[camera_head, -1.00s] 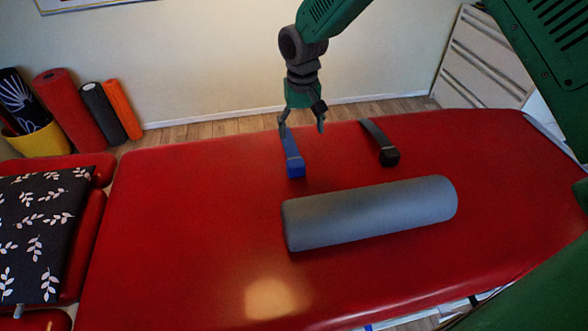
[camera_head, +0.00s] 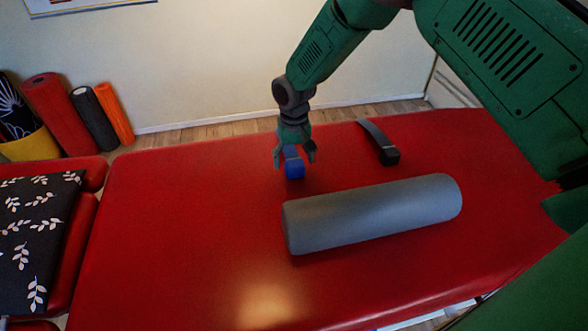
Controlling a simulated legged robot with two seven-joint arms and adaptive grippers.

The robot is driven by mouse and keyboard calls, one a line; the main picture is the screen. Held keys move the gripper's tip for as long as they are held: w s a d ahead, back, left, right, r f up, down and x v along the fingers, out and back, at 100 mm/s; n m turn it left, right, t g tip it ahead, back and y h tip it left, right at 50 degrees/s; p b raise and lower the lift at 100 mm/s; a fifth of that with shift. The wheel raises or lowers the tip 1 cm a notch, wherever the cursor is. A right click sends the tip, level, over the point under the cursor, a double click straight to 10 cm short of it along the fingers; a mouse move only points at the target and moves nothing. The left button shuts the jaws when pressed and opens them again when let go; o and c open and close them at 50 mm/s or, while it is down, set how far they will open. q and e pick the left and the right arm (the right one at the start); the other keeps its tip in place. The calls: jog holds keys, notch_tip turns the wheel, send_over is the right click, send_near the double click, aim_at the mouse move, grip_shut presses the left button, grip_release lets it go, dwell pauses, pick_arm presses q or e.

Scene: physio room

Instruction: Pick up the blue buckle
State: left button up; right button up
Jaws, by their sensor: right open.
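The blue buckle (camera_head: 295,171) is a small blue block at the end of a strap, lying on the red treatment table (camera_head: 180,220) toward its far edge. My right gripper (camera_head: 295,160) points down over the buckle, with one finger on each side of it in the picture. Its fingers are apart, and I cannot tell whether they touch the buckle. The gripper hides most of the blue buckle's strap. My left gripper is not in view.
A black buckle (camera_head: 390,157) on a dark strap lies to the right. A grey foam roller (camera_head: 375,213) lies in front of both buckles. A leaf-patterned dark cushion (camera_head: 35,235) is at the left. The table's left part is clear.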

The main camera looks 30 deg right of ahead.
aim_at(293, 163)
jog(key=f, duration=0.4)
jog(key=shift+w, duration=0.25)
jog(key=shift+d+f, duration=0.15)
jog(key=shift+d, duration=0.25)
jog(key=c, duration=1)
jog(key=shift+a, duration=0.15)
jog(key=c, duration=0.3)
jog(key=shift+a, duration=0.25)
